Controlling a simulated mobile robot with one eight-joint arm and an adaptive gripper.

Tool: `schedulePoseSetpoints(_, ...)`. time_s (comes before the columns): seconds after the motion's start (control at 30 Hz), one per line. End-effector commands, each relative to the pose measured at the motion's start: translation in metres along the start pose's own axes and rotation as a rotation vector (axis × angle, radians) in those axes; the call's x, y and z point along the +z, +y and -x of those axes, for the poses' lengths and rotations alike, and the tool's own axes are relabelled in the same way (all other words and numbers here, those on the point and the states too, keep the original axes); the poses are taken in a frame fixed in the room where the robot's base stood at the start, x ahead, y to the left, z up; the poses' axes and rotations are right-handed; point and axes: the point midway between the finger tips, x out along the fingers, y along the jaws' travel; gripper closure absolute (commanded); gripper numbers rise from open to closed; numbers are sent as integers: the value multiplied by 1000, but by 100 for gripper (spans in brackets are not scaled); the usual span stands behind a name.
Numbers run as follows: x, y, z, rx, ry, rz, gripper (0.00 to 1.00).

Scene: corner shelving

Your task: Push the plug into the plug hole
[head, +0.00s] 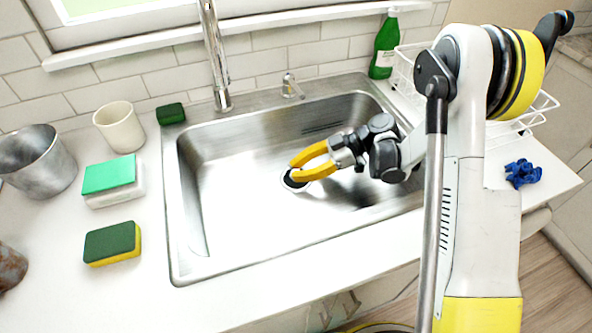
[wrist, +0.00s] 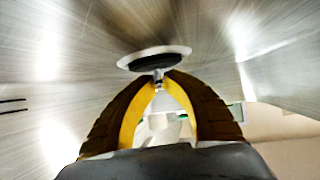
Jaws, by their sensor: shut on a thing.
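The sink (head: 215,205) is a steel basin set in the white counter. My gripper (head: 292,172) reaches down into it from the right, its yellow fingers near the basin floor. In the wrist view, my gripper (wrist: 160,76) is shut on the small metal stem of the dark round plug (wrist: 160,62). A pale ring, the rim of the plug hole (wrist: 128,62), shows around the plug's edge. In the head view the ring (head: 288,183) shows just under the fingertips, which hide most of the plug. I cannot tell how deep the plug sits.
The faucet (head: 214,60) and a small spout (head: 291,87) stand behind the sink. A green bottle (head: 385,45) and a white rack (head: 535,110) are at the back right. Sponges (head: 112,243), a cup (head: 120,127) and a metal bucket (head: 38,160) stand left. The basin's left half is clear.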

Motion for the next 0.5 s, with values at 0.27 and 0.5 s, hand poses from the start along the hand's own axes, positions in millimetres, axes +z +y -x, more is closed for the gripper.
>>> schedulePoseSetpoints(0.27,0,0,0,0,0,0,64)
schedulePoseSetpoints(0.5,-3,0,12,2,0,-1,64)
